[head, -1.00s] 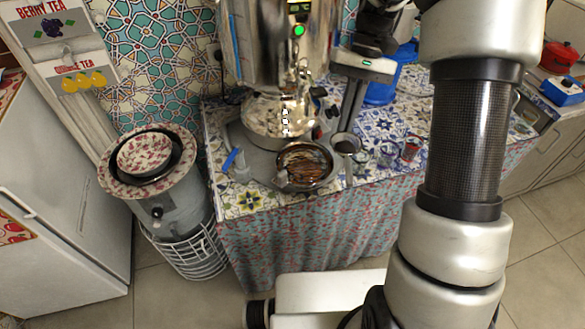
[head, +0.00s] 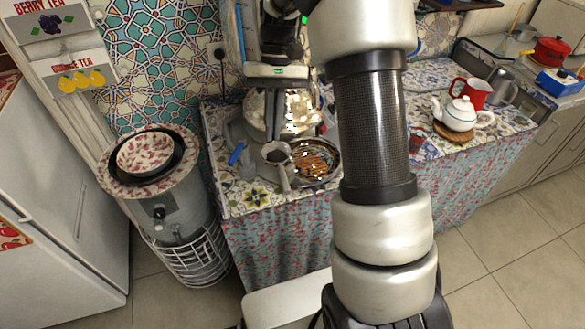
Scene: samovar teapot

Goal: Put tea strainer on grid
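The tea strainer (head: 277,152) is a small grey metal cup with a handle pointing toward the front. My gripper (head: 276,135) points down and is shut on the strainer at its rear side. The grid (head: 318,158) is a brown, striped surface inside a round metal drip tray (head: 337,174) at the foot of the samovar (head: 290,108). In the head view the strainer overlaps the left edge of the tray. I cannot tell its exact height above it. My arm and gripper hide much of the samovar.
The patterned table (head: 250,198) has a grey clip-like item with a blue lever (head: 236,154) at left. A white teapot (head: 461,113) and a red mug (head: 472,91) stand at right. A grey barrel with a floral bowl (head: 145,153) stands left of the table.

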